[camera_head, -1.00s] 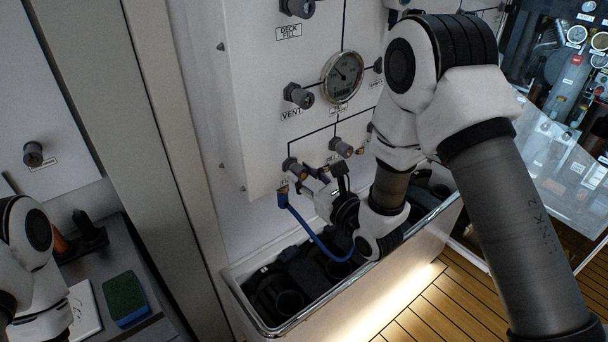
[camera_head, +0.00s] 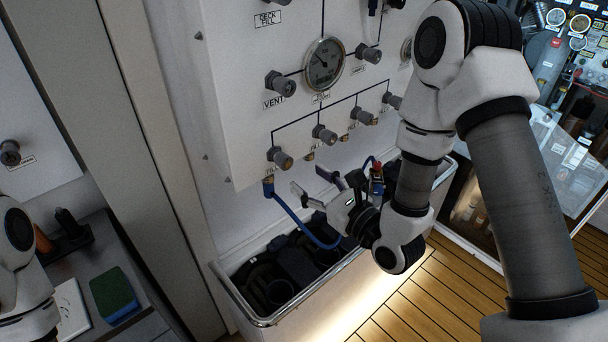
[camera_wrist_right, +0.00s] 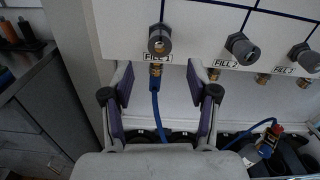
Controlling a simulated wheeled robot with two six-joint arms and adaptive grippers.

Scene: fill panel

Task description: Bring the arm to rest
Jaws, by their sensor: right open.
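My right gripper (camera_head: 318,185) is open and empty in front of the white fill panel (camera_head: 225,100), above the bin. In the right wrist view its two fingers (camera_wrist_right: 160,90) are spread wide. A blue hose (camera_head: 290,212) hangs from the brass fitting under the leftmost lower valve (camera_head: 279,158), labelled FILL 1 in the wrist view. The hose (camera_wrist_right: 158,112) shows between the fingers there, but in the head view the gripper stands apart from it, to the right. Only links of my left arm (camera_head: 22,270) show at the left edge; its gripper is out of view.
A metal-rimmed bin (camera_head: 270,321) with dark cylinders stands below the panel. A second hose end with a red and blue fitting (camera_head: 376,180) is close behind my right gripper. A green and blue sponge (camera_head: 115,294) lies on the left counter. Wooden floor lies at right.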

